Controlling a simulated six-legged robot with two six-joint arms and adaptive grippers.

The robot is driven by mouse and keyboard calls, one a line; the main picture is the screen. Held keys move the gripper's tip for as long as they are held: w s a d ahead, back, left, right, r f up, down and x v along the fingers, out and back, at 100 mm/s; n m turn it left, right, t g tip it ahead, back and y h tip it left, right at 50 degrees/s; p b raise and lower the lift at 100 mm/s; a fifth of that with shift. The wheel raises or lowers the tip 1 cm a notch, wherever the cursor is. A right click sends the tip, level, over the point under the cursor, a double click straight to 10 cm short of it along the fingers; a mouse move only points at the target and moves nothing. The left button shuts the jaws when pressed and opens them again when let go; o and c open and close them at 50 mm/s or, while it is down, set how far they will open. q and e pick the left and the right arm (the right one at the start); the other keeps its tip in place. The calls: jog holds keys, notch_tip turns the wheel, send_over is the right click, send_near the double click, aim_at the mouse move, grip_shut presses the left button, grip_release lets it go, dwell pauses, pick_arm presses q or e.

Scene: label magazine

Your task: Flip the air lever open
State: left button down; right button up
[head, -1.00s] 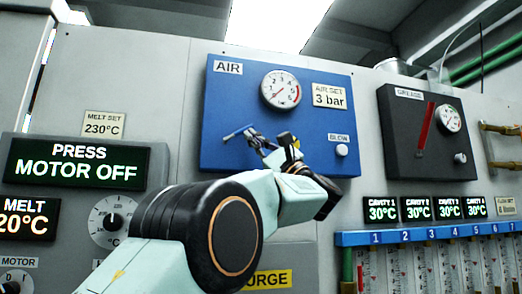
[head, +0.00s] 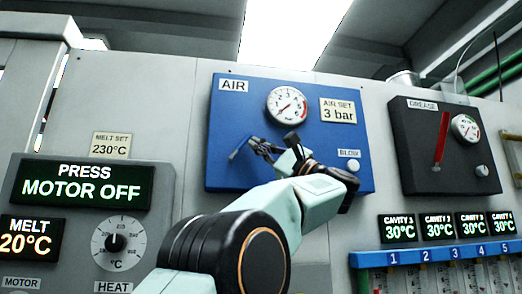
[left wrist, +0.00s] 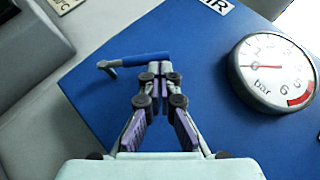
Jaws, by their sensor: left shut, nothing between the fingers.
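The air lever (head: 241,147) is on the left part of the blue AIR panel (head: 225,115). In the left wrist view the lever has a blue bar (left wrist: 140,59) with a grey piece at its left end. My left gripper (head: 255,143) is just right of the lever in the head view. In the left wrist view my left gripper (left wrist: 160,68) is shut and empty, its fingertips at the bar's right end. I cannot tell whether they touch it. The air gauge (head: 287,105) sits above, its needle pointing lower left. My right gripper is out of view.
A white BLOW button (head: 353,166) is at the panel's lower right. The dark GREASE panel (head: 410,135) with a red lever (head: 441,137) stands to the right. A MOTOR OFF display (head: 82,183) and a temperature dial (head: 118,243) are to the left.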

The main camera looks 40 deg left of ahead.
aim_at(248, 134)
pick_arm(q)
jog(key=shift+s+a+r, duration=0.15)
jog(key=shift+s+r, duration=0.15)
jog(key=shift+w+r+n+g+h+p, duration=0.1)
jog(key=shift+w+n+g+h+p, duration=0.05)
jog(key=shift+n+g+h+p, duration=0.3)
jog(key=shift+a+r+n+h+p, duration=0.15)
jog(key=shift+n+h+p, duration=0.15)
jog(key=shift+n, duration=0.15)
jog(key=shift+s+a+r, duration=0.1)
jog(key=shift+s+r, duration=0.15)
jog(key=shift+s, duration=0.05)
jog(key=shift+s+a+r, duration=0.15)
jog(key=shift+r, duration=0.15)
jog(key=shift+s+a+r, duration=0.35)
jog(key=shift+s, duration=0.05)
jog(key=shift+r, duration=0.1)
dwell(0.5)
